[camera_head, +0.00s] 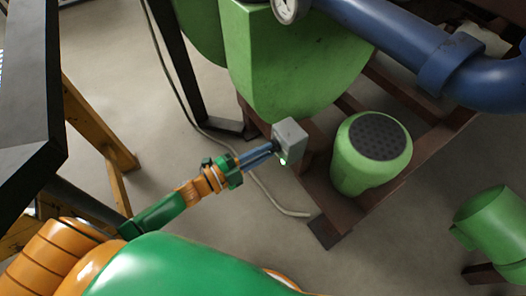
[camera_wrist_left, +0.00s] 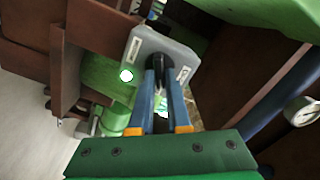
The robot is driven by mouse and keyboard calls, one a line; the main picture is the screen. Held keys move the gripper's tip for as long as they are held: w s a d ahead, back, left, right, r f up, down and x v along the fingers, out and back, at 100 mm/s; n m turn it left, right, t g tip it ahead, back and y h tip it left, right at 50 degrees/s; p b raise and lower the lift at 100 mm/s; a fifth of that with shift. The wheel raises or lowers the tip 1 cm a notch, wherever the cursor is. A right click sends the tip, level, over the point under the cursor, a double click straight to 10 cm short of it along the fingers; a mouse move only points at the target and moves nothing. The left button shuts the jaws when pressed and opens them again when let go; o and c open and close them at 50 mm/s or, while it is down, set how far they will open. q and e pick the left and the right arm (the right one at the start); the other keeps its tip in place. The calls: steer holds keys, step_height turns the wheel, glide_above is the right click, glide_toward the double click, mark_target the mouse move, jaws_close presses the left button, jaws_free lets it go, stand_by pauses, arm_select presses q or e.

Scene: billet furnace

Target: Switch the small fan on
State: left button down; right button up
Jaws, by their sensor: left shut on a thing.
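A small grey switch box (camera_head: 290,138) stands by the dark red frame in the head view. In the left wrist view its grey face plate (camera_wrist_left: 178,48) shows two pale labels and a dark round knob (camera_wrist_left: 159,62) between them. My left gripper (camera_head: 273,149) reaches the box from the left. Its blue fingers (camera_wrist_left: 160,78) are shut on the knob, which they partly hide. A green rounded unit (camera_head: 362,168) with a dark perforated top stands right of the box; it may be the small fan, but I cannot tell whether it runs. My right gripper is not in view.
A large green housing (camera_head: 285,65) rises behind the box. A blue pipe (camera_head: 395,35) crosses the upper right. Dark red beams (camera_head: 335,220) lie under the green unit. A grey cable (camera_head: 265,190) runs over the floor. A green cylinder (camera_head: 497,220) stands at the right.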

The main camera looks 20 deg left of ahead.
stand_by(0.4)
arm_select(q)
steer(key=c, duration=0.9)
jaws_free()
steer(key=v, duration=0.7)
